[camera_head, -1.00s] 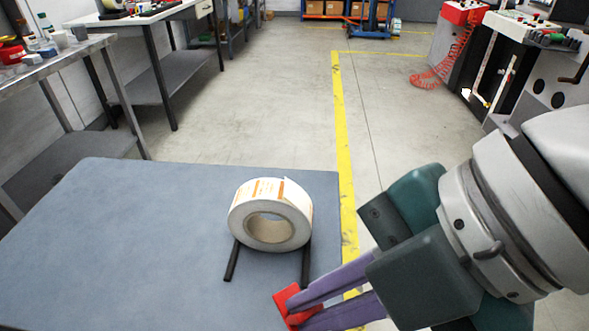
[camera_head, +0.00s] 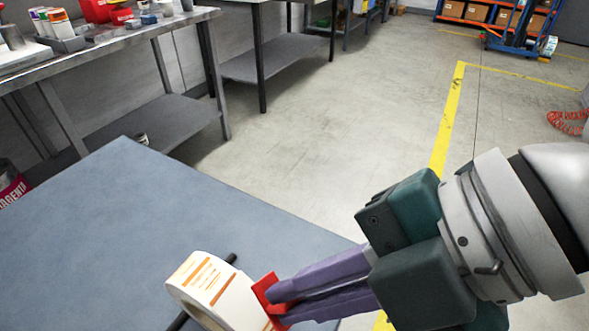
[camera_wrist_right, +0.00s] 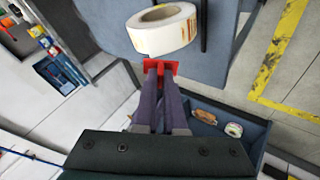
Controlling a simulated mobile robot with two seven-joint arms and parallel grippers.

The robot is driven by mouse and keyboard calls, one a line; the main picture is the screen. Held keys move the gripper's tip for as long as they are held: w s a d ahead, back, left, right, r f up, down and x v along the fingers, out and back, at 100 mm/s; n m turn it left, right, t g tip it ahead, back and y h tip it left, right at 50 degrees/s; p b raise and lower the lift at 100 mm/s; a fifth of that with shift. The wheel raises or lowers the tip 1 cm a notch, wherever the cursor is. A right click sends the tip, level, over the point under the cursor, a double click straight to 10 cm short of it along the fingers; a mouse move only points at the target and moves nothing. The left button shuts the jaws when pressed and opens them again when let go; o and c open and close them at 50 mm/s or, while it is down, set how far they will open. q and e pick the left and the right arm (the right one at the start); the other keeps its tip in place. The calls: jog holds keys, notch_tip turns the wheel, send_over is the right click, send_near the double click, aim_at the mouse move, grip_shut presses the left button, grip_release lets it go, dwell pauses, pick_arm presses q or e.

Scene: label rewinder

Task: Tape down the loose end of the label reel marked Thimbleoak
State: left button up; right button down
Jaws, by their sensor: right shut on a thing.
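The label reel (camera_head: 208,288), white with orange print, lies at the lower edge of the head view, partly cut off. It also shows in the right wrist view (camera_wrist_right: 165,28), with its hollow core visible. I cannot read a name on it or make out its loose end. My right gripper (camera_head: 282,304) is shut on a small flat red piece (camera_head: 262,289), which looks like tape. The red piece (camera_wrist_right: 163,66) is close beside the reel in the wrist view; whether they touch I cannot tell. My left gripper is out of view.
Dark rods (camera_head: 232,259) hold the reel on the blue-grey tabletop (camera_head: 130,220), which is otherwise bare. A metal bench (camera_head: 110,50) with cans and small boxes stands at the left. A yellow line (camera_head: 448,115) marks open floor behind.

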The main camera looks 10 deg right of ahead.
aim_at(238, 309)
jog(key=shift+w+a+f+b, duration=0.15)
jog(key=shift+a+f+b, duration=0.2)
jog(key=shift+f+b, duration=0.25)
jog(key=f+b, duration=0.1)
jog(key=w+a+f+b, duration=0.1)
jog(key=b, duration=0.1)
jog(key=shift+a+f, duration=0.15)
jog(key=shift+f, duration=0.1)
jog(key=shift+w+a+f+b, duration=0.25)
jog(key=shift+a+f+b, duration=0.15)
jog(key=shift+f, duration=0.1)
jog(key=shift+w+a+f+b, duration=0.25)
jog(key=shift+f+b, duration=0.15)
jog(key=shift+f, duration=0.05)
jog(key=shift+w+a+f, duration=0.1)
jog(key=shift+f, duration=0.05)
jog(key=shift+f, duration=0.15)
dwell(0.6)
jog(key=c, duration=0.9)
grip_release()
